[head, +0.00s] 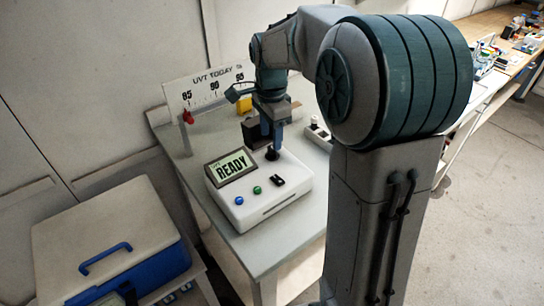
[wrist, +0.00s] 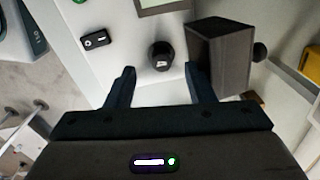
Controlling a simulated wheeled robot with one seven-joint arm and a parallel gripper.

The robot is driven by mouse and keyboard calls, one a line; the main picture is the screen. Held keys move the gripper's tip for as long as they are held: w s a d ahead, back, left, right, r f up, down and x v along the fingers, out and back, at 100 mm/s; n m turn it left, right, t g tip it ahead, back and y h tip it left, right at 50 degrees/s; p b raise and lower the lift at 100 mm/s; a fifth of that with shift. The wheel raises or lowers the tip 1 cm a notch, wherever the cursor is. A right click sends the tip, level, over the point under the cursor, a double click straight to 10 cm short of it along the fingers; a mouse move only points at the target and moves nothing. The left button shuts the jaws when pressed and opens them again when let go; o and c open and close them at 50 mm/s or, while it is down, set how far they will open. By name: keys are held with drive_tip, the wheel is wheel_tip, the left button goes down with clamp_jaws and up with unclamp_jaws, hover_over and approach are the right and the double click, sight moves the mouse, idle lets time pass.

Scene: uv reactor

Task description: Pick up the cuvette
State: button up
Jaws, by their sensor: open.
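My gripper (head: 271,138) points down over the back part of the white instrument (head: 262,205). In the wrist view my gripper (wrist: 160,70) is open, with nothing between its fingers. A round black fitting (wrist: 161,55) on the instrument lies just beyond the fingertips, roughly centred between them. A small lighter mark shows on its top; I cannot tell whether that is the cuvette. The fitting also shows below my gripper in the head view (head: 271,154). No clear cuvette can be made out.
A black box (wrist: 220,50) stands close beside the right finger. The instrument's screen (head: 231,167) reads READY, with blue and green buttons and a black switch (wrist: 96,39) in front. A scale board (head: 210,90) stands behind. A blue-and-white cooler (head: 110,245) is at left.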

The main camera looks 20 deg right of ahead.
sight(272, 157)
drive_tip(key=shift+w+d+f, duration=0.1)
drive_tip(key=shift+f, duration=1.8)
drive_tip(key=c, duration=1.1)
drive_tip(key=shift+o, duration=0.2)
drive_tip(key=shift+r, duration=0.15)
